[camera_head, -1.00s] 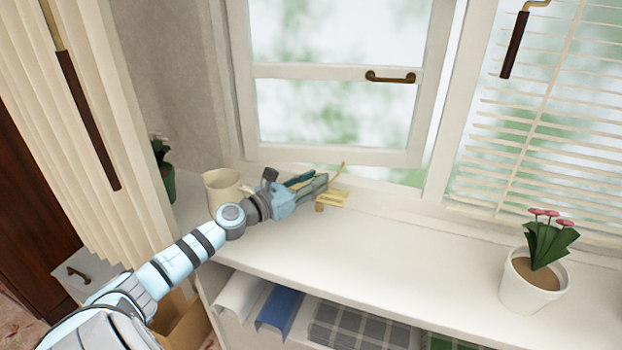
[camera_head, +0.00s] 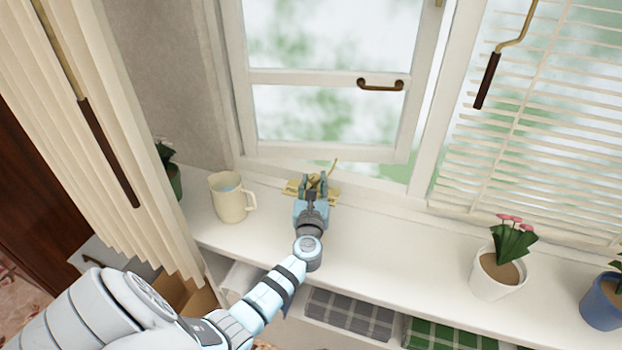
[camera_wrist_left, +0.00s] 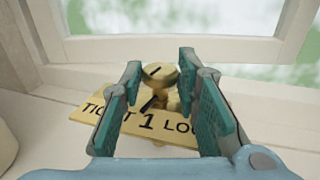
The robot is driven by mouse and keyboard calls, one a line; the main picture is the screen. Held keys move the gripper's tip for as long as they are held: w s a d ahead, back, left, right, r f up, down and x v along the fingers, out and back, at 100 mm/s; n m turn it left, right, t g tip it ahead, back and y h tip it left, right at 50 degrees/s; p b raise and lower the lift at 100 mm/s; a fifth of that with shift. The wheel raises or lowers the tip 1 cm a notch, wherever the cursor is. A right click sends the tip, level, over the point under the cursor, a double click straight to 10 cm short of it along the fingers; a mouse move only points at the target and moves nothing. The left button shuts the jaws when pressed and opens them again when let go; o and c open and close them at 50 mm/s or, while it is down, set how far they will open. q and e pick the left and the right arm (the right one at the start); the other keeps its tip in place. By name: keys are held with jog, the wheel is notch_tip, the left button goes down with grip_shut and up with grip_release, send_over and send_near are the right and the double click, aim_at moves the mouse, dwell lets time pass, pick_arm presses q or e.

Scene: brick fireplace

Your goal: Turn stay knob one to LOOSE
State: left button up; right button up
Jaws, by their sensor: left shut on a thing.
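Stay knob one (camera_wrist_left: 160,76) is a round brass knob with a dark line on its top. It stands on a brass plate (camera_wrist_left: 90,128) marked with a 1, with "TIGHT" on the left and "LOOSE" on the right, both partly hidden by my fingers. My left gripper (camera_head: 314,182) is shut on the knob; its teal fingers (camera_wrist_left: 159,82) stand on either side of it in the left wrist view. The plate (camera_head: 292,188) lies on the sill below the casement window in the head view. My right gripper is not in view.
A cream mug (camera_head: 228,202) stands on the sill left of my gripper. Potted flowers (camera_head: 497,275) stand at the right; the sill between is clear. A curtain (camera_head: 95,120) hangs at the left.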

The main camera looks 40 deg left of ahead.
pick_arm(q)
jog(key=shift+w+d+f+n+g+y+b, duration=0.15)
jog(key=shift+n+g+y+b, duration=0.1)
jog(key=shift+n+g+y, duration=0.25)
jog(key=shift+w+d+r+n+g+y+b, duration=0.1)
jog(key=shift+n+g+y+b, duration=0.15)
jog(key=shift+n+g+y, duration=0.25)
jog(key=n+g+y+b, duration=0.1)
jog(key=n+g+b, duration=0.1)
jog(key=b, duration=0.3)
jog(key=w+n+g+y+b, duration=0.1)
jog(key=n+g+y+b, duration=0.1)
jog(key=g+b, duration=0.3)
jog(key=n+g+y+b, duration=0.2)
jog(key=n+g+b, duration=0.1)
jog(key=b, duration=0.2)
jog(key=shift+w+d+f+n+g, duration=0.2)
jog(key=shift+f+n+g, duration=0.1)
jog(key=shift+f, duration=0.1)
jog(key=shift+r+n+g+y+b, duration=0.35)
jog(key=shift+g+b, duration=0.25)
jog(key=shift+b, duration=0.55)
jog(key=o, duration=1.2)
jog(key=shift+c, duration=0.2)
